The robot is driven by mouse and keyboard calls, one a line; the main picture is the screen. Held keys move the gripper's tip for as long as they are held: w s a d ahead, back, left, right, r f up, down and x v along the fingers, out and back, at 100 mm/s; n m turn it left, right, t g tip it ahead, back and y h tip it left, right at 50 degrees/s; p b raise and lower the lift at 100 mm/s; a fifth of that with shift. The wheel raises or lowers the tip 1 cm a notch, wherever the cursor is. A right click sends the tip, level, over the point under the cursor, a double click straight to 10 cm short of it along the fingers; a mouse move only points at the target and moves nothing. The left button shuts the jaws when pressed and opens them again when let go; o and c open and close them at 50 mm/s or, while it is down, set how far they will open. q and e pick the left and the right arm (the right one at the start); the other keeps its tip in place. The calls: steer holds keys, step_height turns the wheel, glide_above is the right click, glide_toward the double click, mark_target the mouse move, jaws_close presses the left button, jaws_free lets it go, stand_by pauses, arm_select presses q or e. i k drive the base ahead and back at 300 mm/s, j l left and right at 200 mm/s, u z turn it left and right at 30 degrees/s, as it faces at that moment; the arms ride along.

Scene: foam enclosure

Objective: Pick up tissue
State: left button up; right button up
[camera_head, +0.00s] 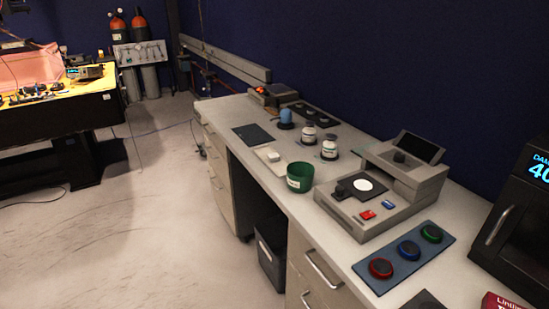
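At the bottom right corner, a red box (499,302) with white lettering is cut off by the picture edge. The lettering seems to begin with "Lin", and it may be the tissue box; I cannot read it fully. A small white item (272,156) lies on a pale tray (263,161) on the counter, left of the green cup; I cannot tell if it is a tissue. Neither of my grippers is in view.
The long grey counter (247,108) carries a green cup (300,177), jars (329,148), a grey device (384,196), a blue pad with coloured knobs (407,253) and a black machine (520,213). A dark bin (271,253) stands underneath. Open floor (150,230) lies left.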

mark_target(273, 157)
steer(key=i+j+z, duration=0.25)
steer(key=i+j, duration=0.25)
steer(key=j, duration=0.15)
steer(key=i+j+z, duration=0.15)
steer(key=j, duration=0.2)
steer(key=i+j+z, duration=0.15)
steer(key=j, duration=0.25)
steer(key=i+j+z, duration=0.15)
steer(key=i+j, duration=0.15)
steer(key=j, duration=0.1)
